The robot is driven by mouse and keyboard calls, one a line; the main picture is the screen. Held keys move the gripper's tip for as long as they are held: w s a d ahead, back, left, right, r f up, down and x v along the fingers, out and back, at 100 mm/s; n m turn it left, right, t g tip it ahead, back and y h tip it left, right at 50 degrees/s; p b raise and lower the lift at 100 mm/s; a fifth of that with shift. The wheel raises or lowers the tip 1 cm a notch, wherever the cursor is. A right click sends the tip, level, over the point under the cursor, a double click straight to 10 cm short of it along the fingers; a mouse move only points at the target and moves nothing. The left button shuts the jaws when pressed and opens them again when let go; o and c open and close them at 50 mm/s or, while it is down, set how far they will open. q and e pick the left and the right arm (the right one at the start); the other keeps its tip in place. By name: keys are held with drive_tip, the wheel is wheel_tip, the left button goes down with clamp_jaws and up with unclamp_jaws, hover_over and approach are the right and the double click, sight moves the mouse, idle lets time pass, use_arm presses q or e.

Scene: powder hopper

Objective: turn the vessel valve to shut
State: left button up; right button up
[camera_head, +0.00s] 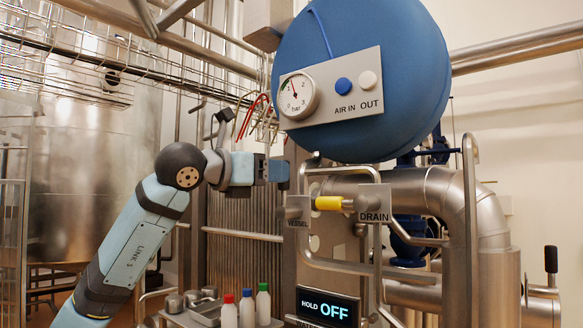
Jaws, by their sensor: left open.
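The vessel valve (297,207) is a metal fitting above the label VESSEL, in the middle of the view. A yellow lever handle (329,203) lies level between it and the drain valve (366,204), labelled DRAIN. I cannot tell for sure which of the two valves the handle belongs to. My left gripper (281,171) comes in from the left, above and to the left of the yellow handle and apart from it. It is open and seems empty, though its fingertips are small and seen side-on. My right gripper is not in view.
A bent metal guard tube (306,185) stands around the valves. A blue round vessel (390,70) with a pressure gauge (298,95) hangs above. A display (327,308) reads HOLD OFF. Several capped bottles (246,309) and metal pots stand on a tray below.

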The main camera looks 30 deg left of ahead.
use_arm(q)
drive_tip(key=p+x, duration=0.1)
drive_tip(key=x, duration=0.4)
drive_tip(key=shift+w+d, duration=0.1)
clamp_jaws()
